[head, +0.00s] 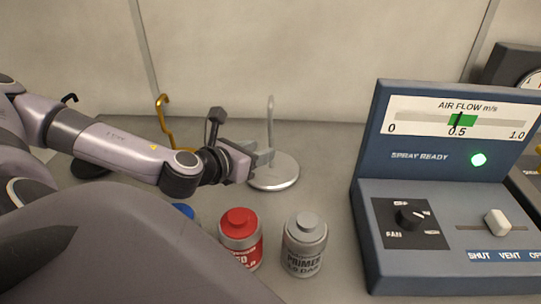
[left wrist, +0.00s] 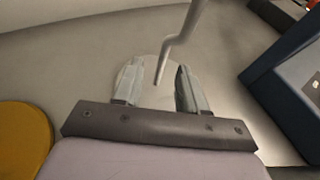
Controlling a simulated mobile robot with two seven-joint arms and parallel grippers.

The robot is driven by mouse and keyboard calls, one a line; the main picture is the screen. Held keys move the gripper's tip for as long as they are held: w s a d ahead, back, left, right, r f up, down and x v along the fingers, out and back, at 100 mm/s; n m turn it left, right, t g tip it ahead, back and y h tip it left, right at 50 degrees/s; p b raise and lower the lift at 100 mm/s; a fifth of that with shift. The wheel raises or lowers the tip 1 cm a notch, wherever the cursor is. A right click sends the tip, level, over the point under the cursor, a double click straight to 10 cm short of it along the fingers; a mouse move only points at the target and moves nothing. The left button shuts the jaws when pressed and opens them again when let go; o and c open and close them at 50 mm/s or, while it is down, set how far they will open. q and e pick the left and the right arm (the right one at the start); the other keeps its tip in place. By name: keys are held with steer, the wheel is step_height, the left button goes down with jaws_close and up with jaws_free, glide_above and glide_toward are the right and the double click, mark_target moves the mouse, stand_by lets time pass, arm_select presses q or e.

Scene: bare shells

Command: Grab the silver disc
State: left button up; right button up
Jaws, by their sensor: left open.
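The silver disc (head: 280,178) lies on the grey surface, with a thin upright silver rod (head: 270,118) bent at its top. My left gripper (head: 266,157) is open just above the disc's back left part, beside the rod. In the left wrist view the pale disc (left wrist: 148,88) shows between and below the two spread fingers (left wrist: 158,84). The silver rod (left wrist: 178,45) runs down between the fingertips there, with a bend. I cannot tell whether a finger touches it. My right gripper is not in view.
A gold hook (head: 163,118) stands left of the disc, behind my arm; its gold disc (left wrist: 22,140) shows in the left wrist view. A red can (head: 240,240) and a grey primer can (head: 304,245) stand in front. A blue control console (head: 440,240) stands to the right.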

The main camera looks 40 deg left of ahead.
mark_target(271, 167)
arm_select(q)
steer(key=x, duration=0.2)
steer(key=p+x, duration=0.1)
steer(key=shift+w+d+r, duration=0.1)
steer(key=shift+w+r, duration=0.05)
steer(key=shift+w, duration=0.35)
steer(key=shift+w+f, duration=0.25)
steer(key=shift+w, duration=0.25)
steer(key=shift+c, duration=0.3)
jaws_close()
